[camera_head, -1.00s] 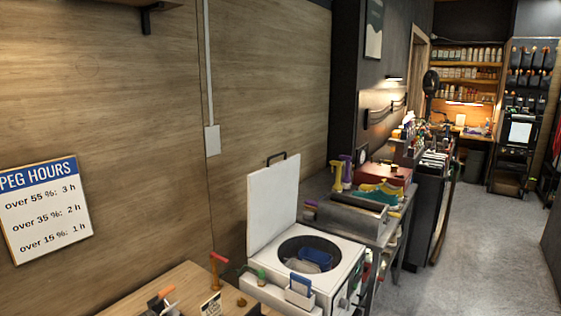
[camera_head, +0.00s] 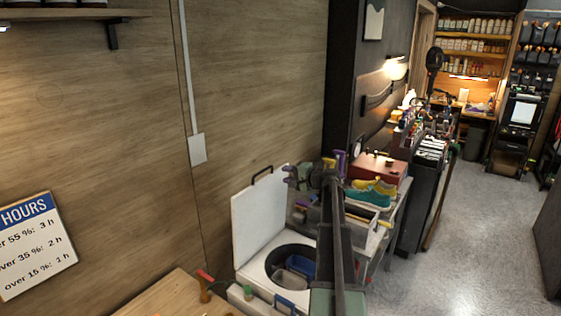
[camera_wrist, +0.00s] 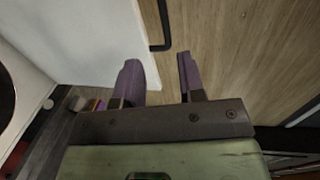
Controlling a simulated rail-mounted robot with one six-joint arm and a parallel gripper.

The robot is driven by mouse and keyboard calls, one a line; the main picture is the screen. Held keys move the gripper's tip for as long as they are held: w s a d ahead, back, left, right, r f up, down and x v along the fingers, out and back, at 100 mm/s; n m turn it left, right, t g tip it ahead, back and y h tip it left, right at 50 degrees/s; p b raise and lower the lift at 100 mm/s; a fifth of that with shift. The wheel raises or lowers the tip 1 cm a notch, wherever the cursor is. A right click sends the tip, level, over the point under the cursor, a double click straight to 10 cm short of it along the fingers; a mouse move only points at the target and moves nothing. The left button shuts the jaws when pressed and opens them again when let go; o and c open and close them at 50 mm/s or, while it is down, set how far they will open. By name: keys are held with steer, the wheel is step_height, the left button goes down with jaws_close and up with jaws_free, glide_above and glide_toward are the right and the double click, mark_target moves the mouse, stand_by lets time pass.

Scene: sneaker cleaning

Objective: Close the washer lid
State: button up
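The white washer lid (camera_head: 258,222) stands open, tilted up at the back left of the white washer (camera_head: 250,272), close to the wooden wall. Its black handle (camera_head: 262,174) is on the top edge. My gripper (camera_head: 291,177) is just right of the lid's upper edge, with my arm across the washer's right side. In the wrist view my gripper (camera_wrist: 158,72) is open and empty, its two purple fingers apart. The lid (camera_wrist: 90,35) is beyond the left finger, and the handle (camera_wrist: 165,30) is ahead between the fingertips, apart from them.
A blue item (camera_head: 300,264) lies in the washer's round opening. Teal and yellow sneakers (camera_head: 370,195) and a red box (camera_head: 377,167) are on the bench beyond. The floor at right is clear.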

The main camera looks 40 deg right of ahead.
mark_target(264, 171)
steer(key=x, duration=0.3)
steer(key=a+b+x, duration=0.1)
steer(key=x, duration=0.7)
steer(key=shift+s+a+r+b, duration=0.15)
steer(key=shift+r+b, duration=0.1)
steer(key=shift+b, duration=0.1)
jaws_close()
